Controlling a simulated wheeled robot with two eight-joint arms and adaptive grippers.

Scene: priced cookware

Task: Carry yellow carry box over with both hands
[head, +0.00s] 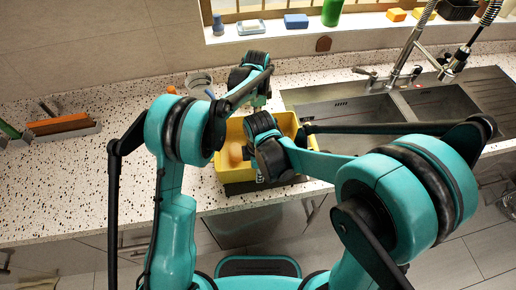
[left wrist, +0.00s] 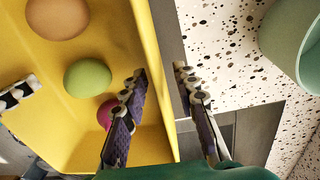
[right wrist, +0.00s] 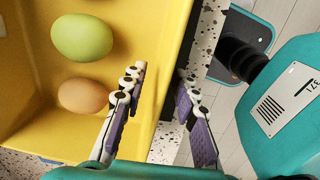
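The yellow carry box (head: 232,176) sits on the speckled counter, left of the sink, close to the front edge. It holds a brown egg (left wrist: 57,17), a green egg (left wrist: 88,77) and a pink round item (left wrist: 107,114). My left gripper (left wrist: 160,72) is open at one wall of the box, one finger inside and one outside, with gaps beside the wall. My right gripper (right wrist: 164,72) is open and straddles another wall, with its outer finger over the counter's front edge. In the head view the arms hide parts of the box.
A double steel sink (head: 340,115) with a tall faucet (head: 405,60) lies right of the box. A wooden block on a tray (head: 62,126) lies far left. Counter between that and the box is clear.

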